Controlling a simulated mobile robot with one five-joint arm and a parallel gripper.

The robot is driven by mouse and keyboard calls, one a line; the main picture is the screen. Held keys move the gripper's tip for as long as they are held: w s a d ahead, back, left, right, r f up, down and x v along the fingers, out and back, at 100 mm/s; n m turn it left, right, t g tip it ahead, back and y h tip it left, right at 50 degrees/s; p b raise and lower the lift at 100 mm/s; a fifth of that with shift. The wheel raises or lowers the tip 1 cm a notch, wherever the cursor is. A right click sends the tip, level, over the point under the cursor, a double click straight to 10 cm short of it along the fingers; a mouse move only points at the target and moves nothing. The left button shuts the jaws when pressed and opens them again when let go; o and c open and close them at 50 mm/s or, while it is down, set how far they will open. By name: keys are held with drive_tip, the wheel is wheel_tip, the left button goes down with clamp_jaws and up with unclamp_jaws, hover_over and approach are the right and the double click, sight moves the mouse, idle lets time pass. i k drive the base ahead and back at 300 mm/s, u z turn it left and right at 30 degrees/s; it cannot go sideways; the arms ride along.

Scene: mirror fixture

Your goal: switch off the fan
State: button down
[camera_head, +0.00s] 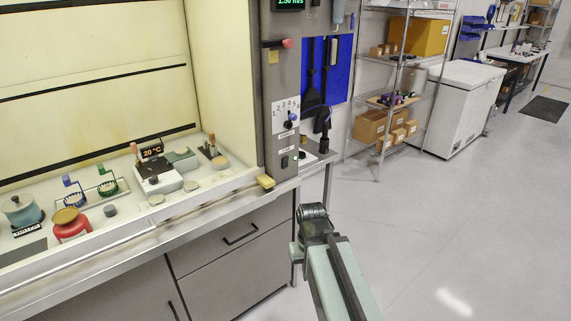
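No separate fan shows by itself. A fume hood (190,40) fills the left side, with a grey control panel (283,85) on its right post. The panel has a green-lit readout (290,3), a red-ended lever (287,43), a numbered plate with a dark blue knob (292,117), and a small dark switch (285,162) low down. The labels and the switch's position are too small to read. My arm reaches up from the bottom edge, ending in a dark joint below and right of the panel, apart from it. I see no gripper fingers.
The hood's deck holds a red container (70,226), a teal pot (21,211) and a device reading 20 °C (160,175). Drawers (225,245) stand below. A wire shelf (400,75) and white chest (458,105) stand behind. The floor at right is clear.

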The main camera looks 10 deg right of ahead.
sight(284, 161)
drive_tip(key=z, duration=0.05)
drive_tip(key=k, duration=0.5)
drive_tip(key=u, duration=0.4)
drive_tip(key=i, duration=1)
drive_tip(key=u, duration=0.7)
drive_tip(key=k, duration=0.95)
drive_tip(key=u, duration=0.15)
drive_tip(key=i, duration=0.95)
drive_tip(key=z, duration=0.05)
